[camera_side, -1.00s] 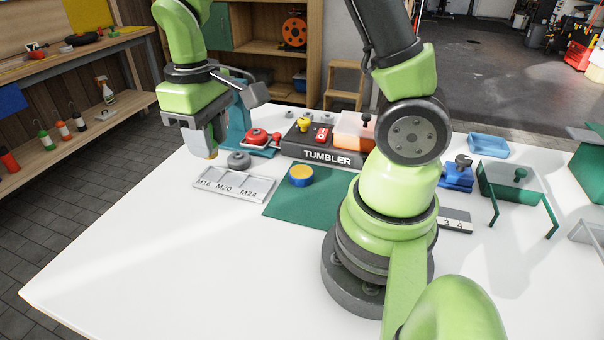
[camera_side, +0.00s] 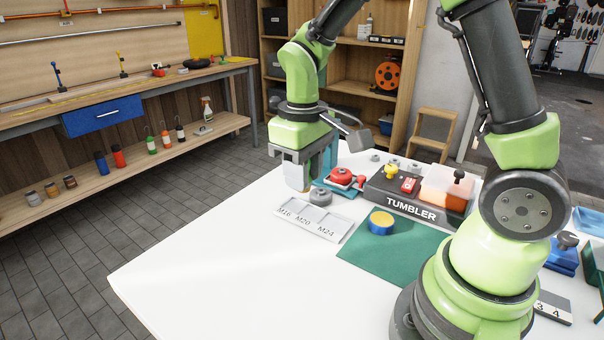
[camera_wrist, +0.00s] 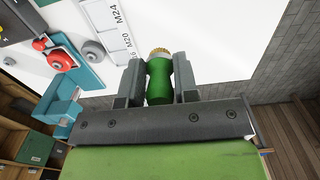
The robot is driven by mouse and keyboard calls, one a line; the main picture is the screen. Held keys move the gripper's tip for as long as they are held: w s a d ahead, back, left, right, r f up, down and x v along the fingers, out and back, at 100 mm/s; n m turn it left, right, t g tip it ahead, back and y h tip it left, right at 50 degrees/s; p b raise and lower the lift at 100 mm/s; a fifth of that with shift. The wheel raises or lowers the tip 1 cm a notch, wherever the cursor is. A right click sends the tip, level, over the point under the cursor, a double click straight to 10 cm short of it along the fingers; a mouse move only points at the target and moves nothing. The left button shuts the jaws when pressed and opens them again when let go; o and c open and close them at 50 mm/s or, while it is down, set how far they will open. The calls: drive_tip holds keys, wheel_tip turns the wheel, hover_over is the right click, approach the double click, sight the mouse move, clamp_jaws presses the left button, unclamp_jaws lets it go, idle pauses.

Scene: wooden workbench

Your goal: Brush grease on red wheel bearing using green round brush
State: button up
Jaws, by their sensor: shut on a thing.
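My gripper (camera_side: 298,182) is held at the far left edge of the white table, just left of a grey ring part (camera_side: 320,196). In the wrist view its fingers are shut on the green round brush (camera_wrist: 159,84), whose pale bristles (camera_wrist: 159,53) point away from the palm. In the side view the brush is mostly hidden by the fingers. A red round part (camera_side: 342,176), apparently the red wheel bearing, sits on a teal fixture right of the gripper; it also shows in the wrist view (camera_wrist: 62,58). A blue tin with a yellow top (camera_side: 381,223) stands on the green mat.
The green mat (camera_side: 383,260) lies at the table's middle. A white tray marked M16, M20, M24 (camera_side: 322,226) lies in front of the grey ring. The dark TUMBLER box (camera_side: 411,209) stands right of the red part. The table's front left is clear.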

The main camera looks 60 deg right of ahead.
drive_tip(key=s+d+f+g, duration=0.2)
drive_tip(key=d+f, duration=0.1)
drive_tip(key=d, duration=0.6)
drive_tip(key=g, duration=0.2)
hover_over(383, 219)
drive_tip(key=w, duration=0.1)
wheel_tip(383, 219, down, 4)
drive_tip(key=shift+w+f, duration=0.15)
drive_tip(key=shift+f, duration=2.8)
drive_tip(key=shift+f, duration=0.6)
wheel_tip(383, 219, up, 7)
